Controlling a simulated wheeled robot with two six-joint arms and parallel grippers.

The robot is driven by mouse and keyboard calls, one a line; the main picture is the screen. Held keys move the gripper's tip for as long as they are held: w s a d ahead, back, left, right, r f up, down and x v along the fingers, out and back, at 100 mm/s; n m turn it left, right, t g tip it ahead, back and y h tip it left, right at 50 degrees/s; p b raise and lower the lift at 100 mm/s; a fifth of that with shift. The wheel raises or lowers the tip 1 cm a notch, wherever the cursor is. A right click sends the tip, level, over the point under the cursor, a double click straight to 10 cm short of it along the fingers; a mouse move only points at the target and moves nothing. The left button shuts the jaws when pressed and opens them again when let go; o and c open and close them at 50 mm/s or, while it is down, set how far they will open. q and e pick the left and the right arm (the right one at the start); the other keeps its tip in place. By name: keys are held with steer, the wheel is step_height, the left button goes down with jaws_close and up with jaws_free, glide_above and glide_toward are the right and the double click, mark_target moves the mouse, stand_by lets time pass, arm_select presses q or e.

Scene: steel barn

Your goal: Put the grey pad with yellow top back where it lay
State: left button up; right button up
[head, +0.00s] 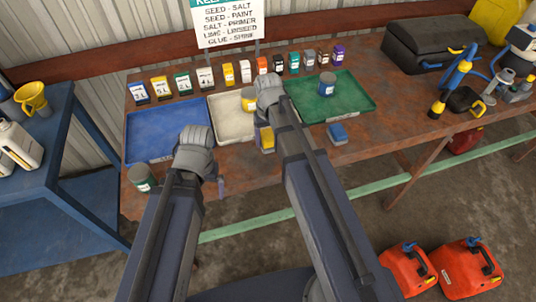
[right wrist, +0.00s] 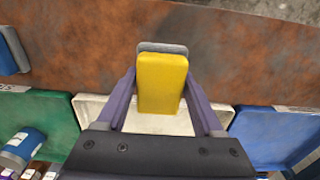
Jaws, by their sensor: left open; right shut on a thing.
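The grey pad with a yellow top (head: 266,139) is in front of the white tray (head: 230,126) in the head view. In the right wrist view the pad (right wrist: 162,82) shows its yellow top, with a grey edge behind it. My right gripper (right wrist: 162,95) is shut on it, a finger at each side. Whether the pad touches the table is not clear. My left gripper (head: 220,185) is open and empty near the table's front edge, right of a green-labelled tin (head: 142,178). Its fingers are partly hidden by my wrist.
A blue pad (head: 337,134) lies on the rusty table (head: 375,135) before the green tray (head: 358,101). The blue tray (head: 150,135) is at left. Tins stand in the white tray (head: 249,93) and green tray (head: 327,84). Several small labelled containers line the back. Bare table lies right of the blue pad.

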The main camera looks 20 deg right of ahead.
mark_target(268, 135)
arm_select(q)
step_height(268, 135, down, 2)
steer(key=shift+b, duration=0.4)
arm_select(e)
step_height(268, 135, down, 2)
arm_select(q)
step_height(268, 135, down, 4)
steer(key=b, duration=0.3)
steer(key=shift+r+b, duration=0.15)
steer(key=shift+b, duration=0.2)
arm_select(e)
step_height(268, 135, down, 4)
steer(key=shift+r, duration=0.2)
steer(key=shift+f, duration=0.15)
steer(key=o, duration=1.3)
arm_select(q)
step_height(268, 135, up, 12)
steer(key=p, duration=1.2)
arm_select(e)
step_height(268, 135, up, 12)
steer(key=shift+r, duration=0.15)
